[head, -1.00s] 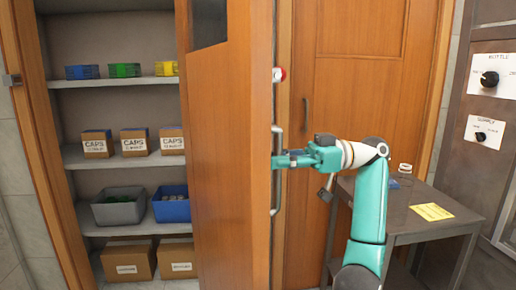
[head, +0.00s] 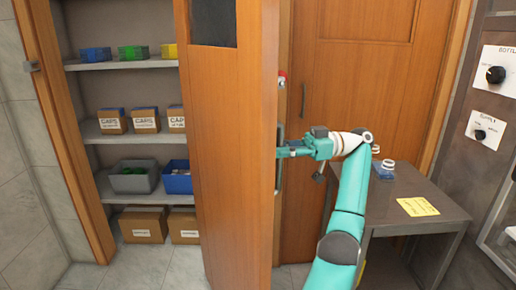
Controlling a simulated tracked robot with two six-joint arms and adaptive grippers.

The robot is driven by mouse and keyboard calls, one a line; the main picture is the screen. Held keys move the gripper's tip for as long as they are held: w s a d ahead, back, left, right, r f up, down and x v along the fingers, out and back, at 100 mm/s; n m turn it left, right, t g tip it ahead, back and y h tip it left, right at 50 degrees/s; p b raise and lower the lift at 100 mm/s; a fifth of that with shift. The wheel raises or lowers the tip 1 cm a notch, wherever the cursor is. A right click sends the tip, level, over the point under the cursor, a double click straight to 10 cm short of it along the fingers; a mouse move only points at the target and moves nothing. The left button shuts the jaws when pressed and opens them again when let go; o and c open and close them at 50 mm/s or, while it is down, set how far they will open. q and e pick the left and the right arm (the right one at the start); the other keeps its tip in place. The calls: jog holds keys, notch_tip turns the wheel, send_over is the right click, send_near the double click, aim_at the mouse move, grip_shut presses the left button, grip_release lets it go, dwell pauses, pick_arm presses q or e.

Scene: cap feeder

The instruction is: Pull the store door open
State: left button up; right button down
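The store door (head: 228,150) is a brown wooden door with a dark window (head: 213,22) near its top. It stands swung open, with shelves visible to its left. Its upright metal handle (head: 279,165) is at the door's right edge and partly hidden by my gripper. My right gripper (head: 283,152) is at the handle with its fingers around it and looks closed on it. My teal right arm reaches up from the bottom right. My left gripper is not in view.
The store shelves (head: 131,65) hold coloured bins, CAPS boxes (head: 145,121), a grey bin (head: 134,178) and cartons. A dark table (head: 430,205) with a yellow note (head: 418,207) stands right of my arm. Another wooden door (head: 350,75) is behind. Floor (head: 145,265) shows clear at lower left.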

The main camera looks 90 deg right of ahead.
jog(key=shift+s+f, duration=0.1)
jog(key=shift+f, duration=0.3)
